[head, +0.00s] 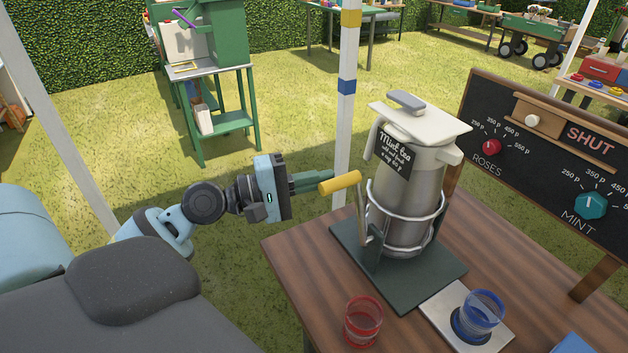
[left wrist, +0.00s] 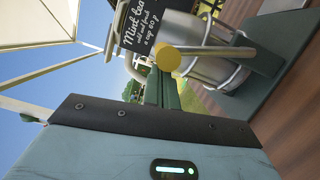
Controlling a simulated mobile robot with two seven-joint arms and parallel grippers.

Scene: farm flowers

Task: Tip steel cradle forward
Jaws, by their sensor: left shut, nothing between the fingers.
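The steel cradle (head: 408,221) is a wire frame around a steel mint tea urn (head: 412,190) with a cream lid and a small black sign. It stands upright on a dark green base plate (head: 440,283) on the wooden table. A yellow handle (head: 340,182) sticks out to the left of the cradle; it also shows in the left wrist view (left wrist: 167,57). My left gripper (head: 322,178) is shut and empty, its green fingers pointing at the handle. The fingertips are close to the handle; I cannot tell whether they touch. My right gripper is not in view.
A red glass (head: 363,321) stands at the table's front left. A blue glass (head: 477,314) stands on a pale plate (head: 440,310) before the urn. A black price board (head: 556,150) with knobs stands right. A white post (head: 346,110) rises behind the handle.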

